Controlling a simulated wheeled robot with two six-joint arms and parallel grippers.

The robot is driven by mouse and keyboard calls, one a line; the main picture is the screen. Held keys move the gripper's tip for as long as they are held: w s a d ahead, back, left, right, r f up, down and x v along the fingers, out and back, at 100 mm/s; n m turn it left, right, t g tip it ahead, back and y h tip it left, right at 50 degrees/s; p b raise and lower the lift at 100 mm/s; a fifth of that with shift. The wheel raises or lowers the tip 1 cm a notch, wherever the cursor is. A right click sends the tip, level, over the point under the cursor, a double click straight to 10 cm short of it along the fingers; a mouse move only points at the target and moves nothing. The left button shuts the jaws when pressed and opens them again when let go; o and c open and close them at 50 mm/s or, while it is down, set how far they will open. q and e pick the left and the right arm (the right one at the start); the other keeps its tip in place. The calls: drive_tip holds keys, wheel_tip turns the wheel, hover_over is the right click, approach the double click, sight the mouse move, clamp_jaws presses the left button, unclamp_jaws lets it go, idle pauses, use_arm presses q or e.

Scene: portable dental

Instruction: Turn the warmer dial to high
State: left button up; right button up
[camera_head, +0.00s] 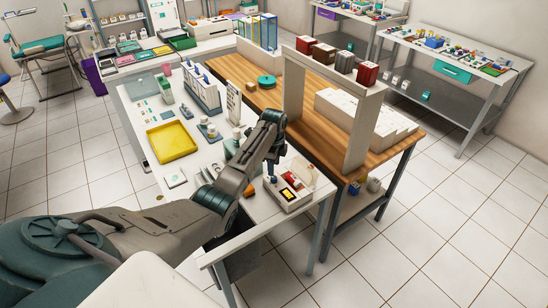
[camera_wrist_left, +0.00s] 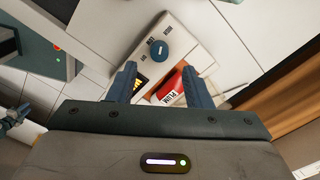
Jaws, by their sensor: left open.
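The warmer (camera_head: 289,205) is a small cream box near the front right end of the white table; it also shows in the left wrist view (camera_wrist_left: 188,30). Its dial (camera_wrist_left: 158,48) is a round dark blue knob with a small pale mark; I cannot read its setting. My left gripper (camera_head: 272,170) hangs from above over the warmer's left part. In the left wrist view its two blue fingers (camera_wrist_left: 158,80) are apart and empty, with the dial just beyond the gap between their tips. My right gripper is out of view.
A red item (camera_wrist_left: 172,88) and a black and yellow item lie in the warmer's open part. A yellow tray (camera_head: 172,142) and small dental items stand to the left on the white table. A wooden bench with a pale shelf frame (camera_head: 293,88) rises behind.

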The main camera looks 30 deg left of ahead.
sight(274, 177)
use_arm(q)
drive_tip(key=shift+r+b, duration=0.6)
drive_tip(key=shift+r, duration=2.05)
